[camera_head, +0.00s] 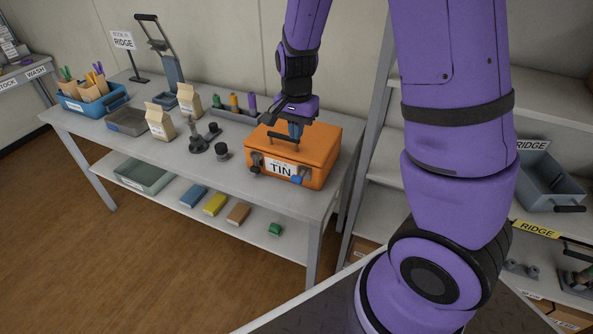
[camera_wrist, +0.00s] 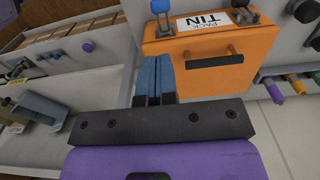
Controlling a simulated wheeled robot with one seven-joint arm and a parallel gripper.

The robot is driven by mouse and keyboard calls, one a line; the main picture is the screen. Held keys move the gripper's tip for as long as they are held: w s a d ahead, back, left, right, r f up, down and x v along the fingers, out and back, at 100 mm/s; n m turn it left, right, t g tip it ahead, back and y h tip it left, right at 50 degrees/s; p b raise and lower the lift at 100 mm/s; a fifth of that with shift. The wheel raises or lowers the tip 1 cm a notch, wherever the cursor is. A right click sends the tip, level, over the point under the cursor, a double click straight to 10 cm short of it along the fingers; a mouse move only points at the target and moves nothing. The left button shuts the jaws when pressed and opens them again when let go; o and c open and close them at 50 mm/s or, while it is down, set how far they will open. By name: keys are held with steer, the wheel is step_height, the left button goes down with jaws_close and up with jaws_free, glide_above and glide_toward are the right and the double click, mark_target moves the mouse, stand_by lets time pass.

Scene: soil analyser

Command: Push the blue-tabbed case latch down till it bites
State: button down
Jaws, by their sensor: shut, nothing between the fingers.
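An orange case (camera_head: 317,157) labelled TIN stands on the grey table, its lid down and a dark handle (camera_wrist: 208,52) on top. The blue-tabbed latch (camera_head: 297,180) is at the right of the case's front face. In the wrist view the latch's blue tab (camera_wrist: 160,6) shows at the top edge; I cannot tell whether it is engaged. A second, dark-tabbed latch (camera_head: 254,160) is at the front left. My gripper (camera_head: 296,131) is shut and empty, over the lid beside the handle, behind the front latches. Its blue fingers (camera_wrist: 158,62) are together, apart from the blue tab.
Left of the case are a dark knobbed part (camera_head: 203,140), a small dark cylinder (camera_head: 222,152) and cartons (camera_head: 160,123). A grey rack (camera_head: 232,115) with coloured bottles stands behind. The tabletop in front of the case is a narrow clear strip. Shelving rises at the right.

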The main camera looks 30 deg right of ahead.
mark_target(296, 177)
step_height(296, 177, down, 14)
stand_by(0.7)
steer(key=shift+a+f, duration=0.1)
stand_by(0.4)
